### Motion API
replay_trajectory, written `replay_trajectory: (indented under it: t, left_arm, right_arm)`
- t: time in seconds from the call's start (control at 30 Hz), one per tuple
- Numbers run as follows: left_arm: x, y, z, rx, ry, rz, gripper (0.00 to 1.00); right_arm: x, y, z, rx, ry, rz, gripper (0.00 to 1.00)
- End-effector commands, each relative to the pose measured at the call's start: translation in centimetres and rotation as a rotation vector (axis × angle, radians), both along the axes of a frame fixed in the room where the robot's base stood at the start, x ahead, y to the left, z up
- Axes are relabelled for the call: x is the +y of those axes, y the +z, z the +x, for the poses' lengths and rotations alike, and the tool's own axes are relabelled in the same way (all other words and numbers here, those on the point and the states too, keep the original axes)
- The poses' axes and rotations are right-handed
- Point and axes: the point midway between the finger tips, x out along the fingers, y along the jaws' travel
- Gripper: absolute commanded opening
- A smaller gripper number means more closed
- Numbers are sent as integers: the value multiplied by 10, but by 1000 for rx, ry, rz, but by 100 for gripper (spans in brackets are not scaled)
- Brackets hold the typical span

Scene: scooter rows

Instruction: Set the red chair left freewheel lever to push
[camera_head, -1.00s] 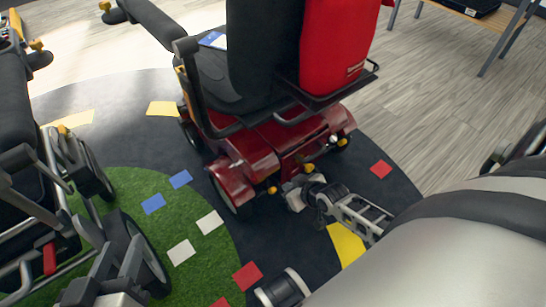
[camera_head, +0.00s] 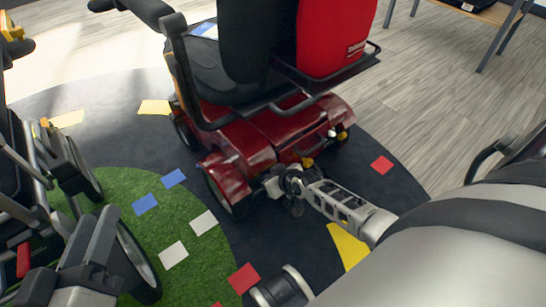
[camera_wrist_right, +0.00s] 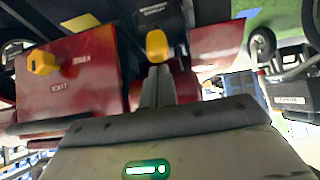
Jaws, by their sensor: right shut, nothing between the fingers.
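The red chair (camera_head: 245,140) is a dark red mobility scooter, seen from behind. My right gripper (camera_head: 272,186) is at the left part of its rear, fingers shut and empty. In the right wrist view, the shut fingers (camera_wrist_right: 158,86) point at a yellow lever (camera_wrist_right: 157,45) just beyond their tips; I cannot tell if they touch. In the head view the gripper hides that lever. A second yellow lever (camera_wrist_right: 42,62) sits on a red panel; in the head view a yellow lever (camera_head: 307,162) shows right of the gripper.
Another wheeled chair (camera_head: 65,165) stands close at the left, near my left gripper. A table (camera_head: 495,15) is at the upper right. Green turf (camera_head: 190,215) and coloured floor patches lie between the chairs. Open wood floor (camera_head: 430,110) lies right of the red chair.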

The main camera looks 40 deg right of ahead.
Motion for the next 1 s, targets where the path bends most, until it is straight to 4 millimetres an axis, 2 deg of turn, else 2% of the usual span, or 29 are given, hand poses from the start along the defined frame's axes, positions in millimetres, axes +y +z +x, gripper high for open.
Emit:
replay_trajectory:
  t: [0.67, 1.0]
  left_arm:
    - [0, 0, 0, -2, 1, 2, 36]
    - [1, -1, 1, -13, 7, 7, 36]
  right_arm:
    - [-1, -6, -9, 2, 0, 0, 0]
    - [-2, -20, -24, 4, 1, -1, 0]
